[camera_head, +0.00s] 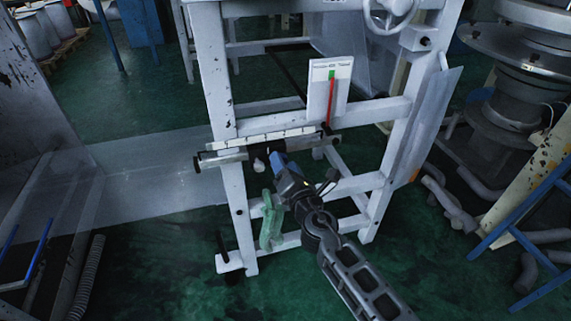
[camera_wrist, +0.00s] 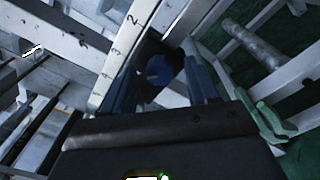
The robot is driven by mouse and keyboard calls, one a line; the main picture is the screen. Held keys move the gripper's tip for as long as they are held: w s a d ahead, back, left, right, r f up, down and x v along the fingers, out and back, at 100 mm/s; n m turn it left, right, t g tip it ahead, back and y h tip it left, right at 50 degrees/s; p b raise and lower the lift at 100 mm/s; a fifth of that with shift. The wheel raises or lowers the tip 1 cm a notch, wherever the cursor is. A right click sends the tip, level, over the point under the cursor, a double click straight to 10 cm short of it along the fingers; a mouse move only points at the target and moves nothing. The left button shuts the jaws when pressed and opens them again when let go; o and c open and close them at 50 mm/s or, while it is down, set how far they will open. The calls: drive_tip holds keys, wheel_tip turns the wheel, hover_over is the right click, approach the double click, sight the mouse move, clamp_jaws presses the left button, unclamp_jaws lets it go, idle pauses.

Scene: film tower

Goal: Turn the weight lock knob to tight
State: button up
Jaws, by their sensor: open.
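The weight lock knob (camera_wrist: 159,69) shows in the wrist view as a round blue face on a dark block, beside a white numbered beam (camera_wrist: 118,58). My gripper (camera_wrist: 162,62) is open, with one blue finger on each side of the knob. I cannot tell whether the fingers touch it. In the head view my gripper (camera_head: 277,158) reaches in just below the white scale beam (camera_head: 265,137), and the knob is hidden there. Any tight marking on the knob is too small to read.
The beam sits on a white steel frame (camera_head: 222,110). A white indicator plate (camera_head: 317,95) with a green and red mark stands above it. A green bracket (camera_head: 268,225) hangs close to my arm. A handwheel (camera_head: 390,12) is at the top. Open green floor lies in front.

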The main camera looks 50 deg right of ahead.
drive_tip(key=shift+w, duration=0.1)
drive_tip(key=c, duration=1)
drive_tip(key=shift+c, duration=0.2)
drive_tip(key=shift+f, duration=0.1)
drive_tip(key=shift+f+m+h+b, duration=0.1)
drive_tip(key=shift+m+h+b, duration=0.3)
drive_tip(key=shift+m+b, duration=8)
drive_tip(key=shift+m+p, duration=0.8)
drive_tip(key=shift+m, duration=0.1)
